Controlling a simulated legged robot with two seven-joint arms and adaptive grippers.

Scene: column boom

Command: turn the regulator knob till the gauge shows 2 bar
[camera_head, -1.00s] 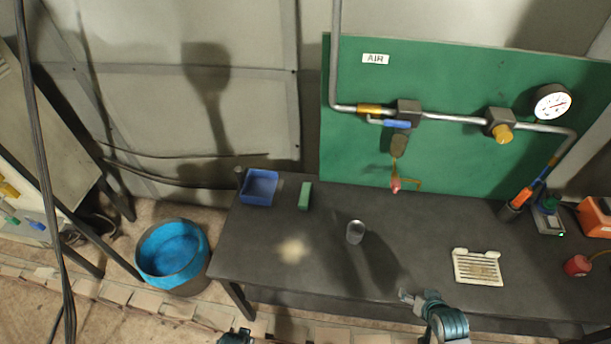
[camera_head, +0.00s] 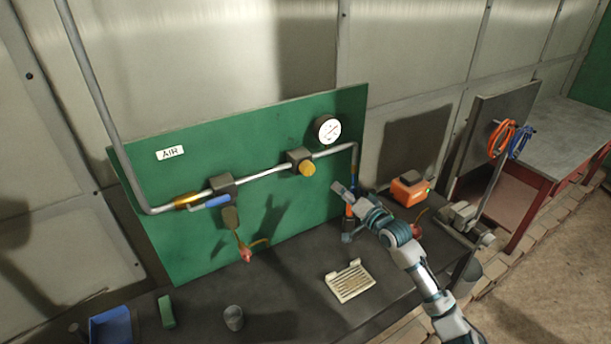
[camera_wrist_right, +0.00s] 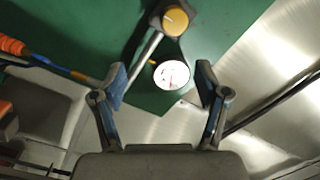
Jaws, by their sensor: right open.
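The yellow regulator knob (camera_head: 307,169) sits on a dark block on the pipe across the green panel (camera_head: 225,235). The round white gauge (camera_head: 327,129) is above and right of it; its needle is too small to read. In the right wrist view the knob (camera_wrist_right: 175,21) is at the top, beyond the fingertips, and the gauge (camera_wrist_right: 171,75) shows between the open fingers. My right gripper (camera_wrist_right: 160,83) is open and empty. In the head view my right gripper (camera_head: 342,190) is below and right of the knob, apart from it. My left gripper is not in view.
A blue-handled valve (camera_head: 212,202) is left on the pipe. On the dark bench are a white slotted tray (camera_head: 349,281), a metal cup (camera_head: 233,318) and a blue bin (camera_head: 110,326). An orange box (camera_head: 409,188) stands at right.

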